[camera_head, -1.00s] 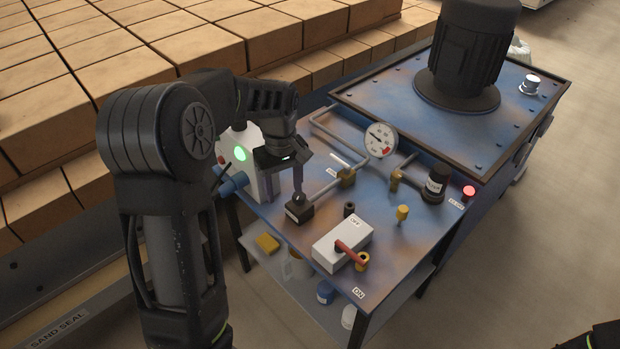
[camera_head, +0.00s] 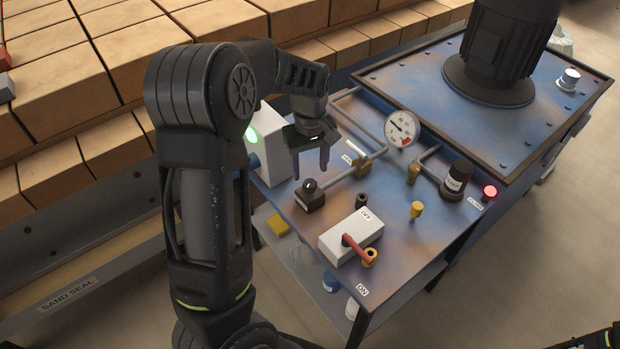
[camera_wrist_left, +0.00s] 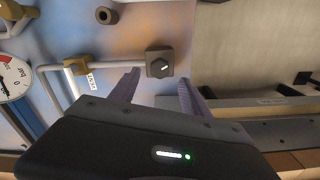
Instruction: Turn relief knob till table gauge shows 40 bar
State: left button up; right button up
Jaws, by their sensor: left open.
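The round white table gauge (camera_head: 401,128) stands on the pipework, its needle pointing up and left; the exact reading is too small to tell. It is cut off at the left edge of the wrist view (camera_wrist_left: 14,78). A small black knob with a white mark sits on a dark square block (camera_head: 310,197), also in the wrist view (camera_wrist_left: 160,64). A larger black labelled knob (camera_head: 457,180) stands at the table's right; I cannot read which is marked relief. My left gripper (camera_head: 310,172) is open and empty, fingers pointing down just behind and above the small knob, apart from it.
A white switch box (camera_head: 350,236) with a red lever is in front. A brass fitting (camera_head: 417,210) and a red lamp (camera_head: 489,192) are to the right. A white box with a green light (camera_head: 272,150) stands behind my arm. Pipes cross the rear of the table.

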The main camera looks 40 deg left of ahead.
aim_at(310, 183)
pick_arm(q)
notch_tip(310, 183, down, 5)
jog(key=shift+f, duration=0.1)
dwell(0.3)
grip_shut()
dwell(0.5)
